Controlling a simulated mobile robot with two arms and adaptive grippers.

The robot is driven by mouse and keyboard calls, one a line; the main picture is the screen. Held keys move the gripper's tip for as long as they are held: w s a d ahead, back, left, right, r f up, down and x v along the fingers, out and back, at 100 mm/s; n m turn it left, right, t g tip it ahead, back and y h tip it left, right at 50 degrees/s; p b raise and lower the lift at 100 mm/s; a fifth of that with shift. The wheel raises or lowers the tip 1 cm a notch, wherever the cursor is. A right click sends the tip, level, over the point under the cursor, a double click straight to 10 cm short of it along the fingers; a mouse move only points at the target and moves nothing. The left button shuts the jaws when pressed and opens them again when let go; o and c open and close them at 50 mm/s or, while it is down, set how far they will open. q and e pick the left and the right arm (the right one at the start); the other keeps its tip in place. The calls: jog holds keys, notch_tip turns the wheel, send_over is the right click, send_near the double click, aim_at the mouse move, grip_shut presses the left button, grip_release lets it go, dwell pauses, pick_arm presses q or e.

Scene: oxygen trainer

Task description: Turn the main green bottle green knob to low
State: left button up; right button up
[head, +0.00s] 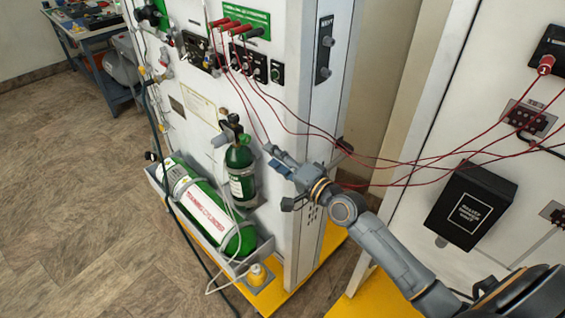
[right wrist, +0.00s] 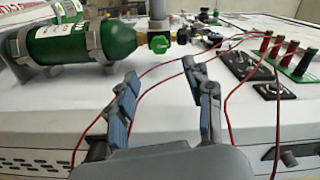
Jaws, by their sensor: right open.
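A small green bottle (head: 240,172) stands upright, strapped to the white panel in the head view. It shows lying sideways in the right wrist view (right wrist: 80,45). A green knob (right wrist: 160,41) sits on its brass valve, beyond my fingertips; the knob is too small to read its setting. A larger white and green bottle (head: 205,208) lies in the grey tray below. The frames do not tell which bottle is the main one. My right gripper (head: 271,156), also in the right wrist view (right wrist: 160,71), is open and empty, right of the small bottle's valve. My left gripper is out of view.
Red cables (head: 310,128) hang across and beside my right arm. The panel carries red plugs (head: 241,28) above. A black box (head: 470,205) hangs on the right panel. A blue workbench (head: 90,35) stands far left. Floor at left is clear.

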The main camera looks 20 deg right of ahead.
jog(key=shift+v, duration=1.4)
